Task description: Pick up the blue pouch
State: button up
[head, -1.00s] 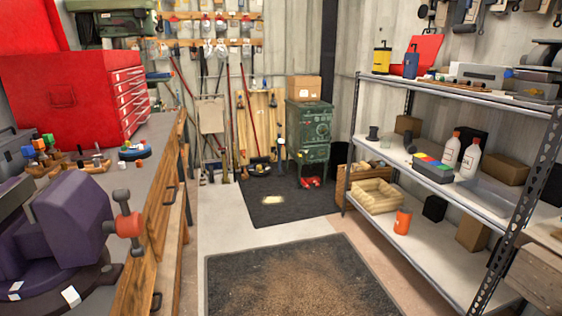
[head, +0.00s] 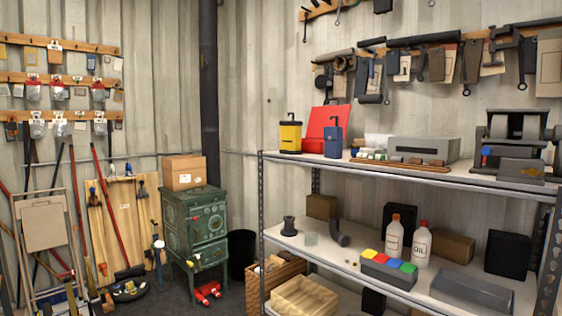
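A small blue pouch-like item (head: 333,142) with a dark hook or loop on top stands upright on the top shelf of the metal rack (head: 400,173). It is close to the shelf's left end and front edge. A yellow container (head: 290,137) with a dark top stands just left of it, and an open red case (head: 328,119) is behind it. My gripper is not in the head view.
A grey metal box (head: 424,149) and a grinder-like machine (head: 515,125) stand farther right on the top shelf. Tools (head: 400,68) hang on the wall above. A green stove (head: 195,222) stands left of the rack.

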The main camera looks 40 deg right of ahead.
aim_at(333, 136)
jog(key=i, duration=1.85)
jog(key=i+z, duration=0.2)
jog(key=z, duration=0.25)
jog(key=i+j+z, duration=0.1)
jog(key=z, duration=0.35)
jog(key=i+j+z, duration=0.15)
jog(key=z, duration=0.35)
jog(key=i, duration=0.1)
